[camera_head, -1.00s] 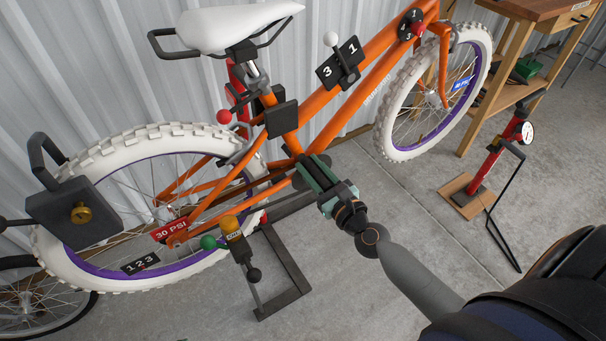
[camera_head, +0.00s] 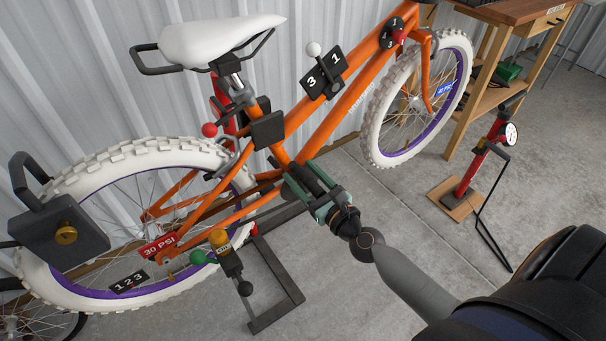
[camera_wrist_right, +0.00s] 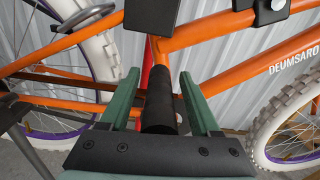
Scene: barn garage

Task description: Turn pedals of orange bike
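The orange bike (camera_head: 330,128) stands against the corrugated wall, its white seat and rear wheel at the left of the head view. Its orange frame also shows in the wrist view (camera_wrist_right: 235,78). My right gripper (camera_head: 304,184) is at the bottom of the frame, by the crank area. In the wrist view its green fingers (camera_wrist_right: 160,98) are apart. A black cylinder (camera_wrist_right: 160,98), apparently a pedal part, stands between them with a gap on each side. The crank and the other pedal are mostly hidden. My left gripper is not in view.
A black stand (camera_head: 278,283) sits under the rear wheel. A large padlock (camera_head: 58,228) is at the rear wheel. A red pump (camera_head: 477,165) stands right, beside a wooden workbench (camera_head: 512,14). The concrete floor between bike and pump is clear.

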